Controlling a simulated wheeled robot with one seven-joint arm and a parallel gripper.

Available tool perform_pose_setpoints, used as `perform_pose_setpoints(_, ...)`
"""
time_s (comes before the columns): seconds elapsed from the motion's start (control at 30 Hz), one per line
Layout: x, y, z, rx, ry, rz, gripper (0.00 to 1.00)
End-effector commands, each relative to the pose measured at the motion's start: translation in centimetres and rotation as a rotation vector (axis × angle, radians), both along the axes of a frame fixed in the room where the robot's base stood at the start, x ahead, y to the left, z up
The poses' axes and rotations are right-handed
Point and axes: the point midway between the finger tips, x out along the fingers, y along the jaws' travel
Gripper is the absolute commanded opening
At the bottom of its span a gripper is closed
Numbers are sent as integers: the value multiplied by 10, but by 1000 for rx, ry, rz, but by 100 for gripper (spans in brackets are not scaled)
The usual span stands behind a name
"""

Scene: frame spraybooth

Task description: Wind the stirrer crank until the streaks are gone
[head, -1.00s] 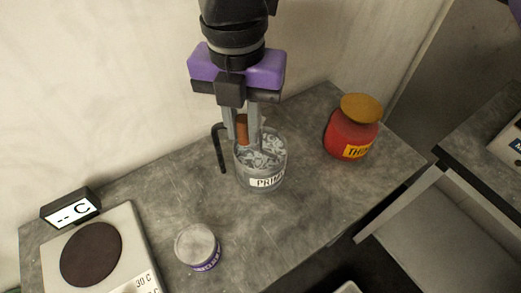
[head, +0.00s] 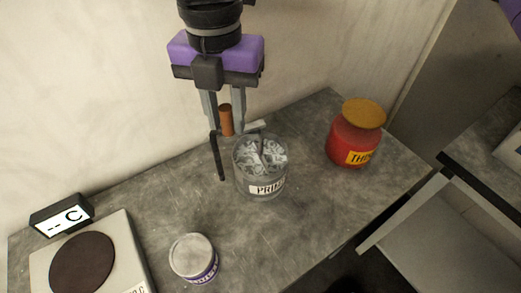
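The primer pot (head: 262,182) is a clear grey vessel labelled "PRIM…", standing on the bench. White streaks (head: 262,153) show in its grey contents. The stirrer crank's orange-brown upright handle (head: 226,121) is at the pot's back left, with a pale crank arm (head: 256,126) beside it above the rim. The fingertips are partly hidden. A black bent rod (head: 217,157) stands left of the pot.
A red jar (head: 346,138) with a yellow label and orange lid stands right of the pot. A small lidded tub (head: 193,258) is in front. A hotplate (head: 128,250) and its display (head: 62,215) are at left. A wall is close behind; an open drawer (head: 430,220) is at right.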

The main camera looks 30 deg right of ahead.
Motion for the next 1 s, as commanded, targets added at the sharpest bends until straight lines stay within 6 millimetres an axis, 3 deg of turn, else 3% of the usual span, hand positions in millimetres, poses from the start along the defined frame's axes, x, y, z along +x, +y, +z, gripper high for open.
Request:
perform_pose_setpoints(0.9, -1, 0, 0, -1, 1, 0, 34)
perform_pose_setpoints(1.0, 0, 0, 0, -1, 1, 0, 15)
